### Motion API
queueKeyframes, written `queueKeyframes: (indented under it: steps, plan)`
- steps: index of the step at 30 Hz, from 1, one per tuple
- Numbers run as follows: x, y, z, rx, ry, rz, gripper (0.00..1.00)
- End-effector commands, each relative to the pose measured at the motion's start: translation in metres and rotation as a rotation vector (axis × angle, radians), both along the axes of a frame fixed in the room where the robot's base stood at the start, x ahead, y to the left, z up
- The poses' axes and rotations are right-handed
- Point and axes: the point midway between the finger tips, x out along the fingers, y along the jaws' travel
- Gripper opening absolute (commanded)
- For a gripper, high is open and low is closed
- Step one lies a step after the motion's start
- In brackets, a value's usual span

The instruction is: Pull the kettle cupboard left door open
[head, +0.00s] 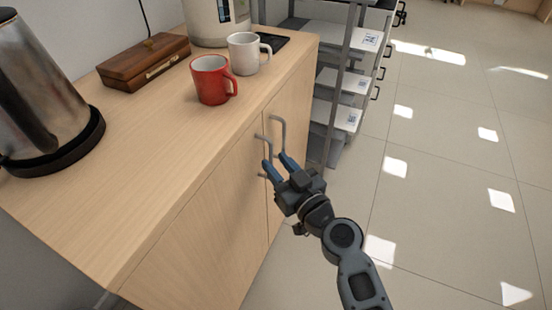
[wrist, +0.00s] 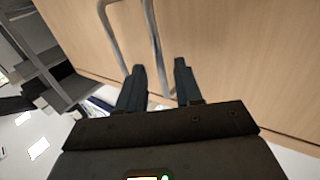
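The kettle cupboard is pale wood, and its left door (head: 205,235) looks closed in the head view. The left door's grey bar handle (head: 264,139) is close beside the right door's handle (head: 283,132). My gripper (head: 277,162) is at the handles, with its blue fingers apart. In the wrist view, my gripper (wrist: 160,70) has one bar, apparently the left door's handle (wrist: 153,45), running between its open fingers. The other handle (wrist: 108,25) lies outside them, to the left. Contact with the bar cannot be told.
On the cupboard top (head: 150,165) stand a kettle (head: 38,95), a wooden box (head: 145,62), a red mug (head: 210,80) and a white mug (head: 244,53). A grey shelf rack (head: 322,135) stands beyond the cupboard. The tiled floor (head: 450,190) at right is clear.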

Motion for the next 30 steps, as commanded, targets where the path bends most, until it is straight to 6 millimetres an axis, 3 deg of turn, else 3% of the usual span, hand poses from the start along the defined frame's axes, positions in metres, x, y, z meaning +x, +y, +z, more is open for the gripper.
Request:
queueKeyframes:
  steps: [5,14,25,30]
  plan:
    - [0.0116,0.0084,0.0000,0.000,0.000,0.000,0.35]
    - [0.0130,0.0095,-0.0004,-0.001,0.001,-0.001,0.35]
    - [0.0129,0.0093,-0.0004,-0.001,0.001,-0.001,0.00]
    - [0.0129,0.0093,-0.0003,-0.001,0.001,-0.001,0.00]
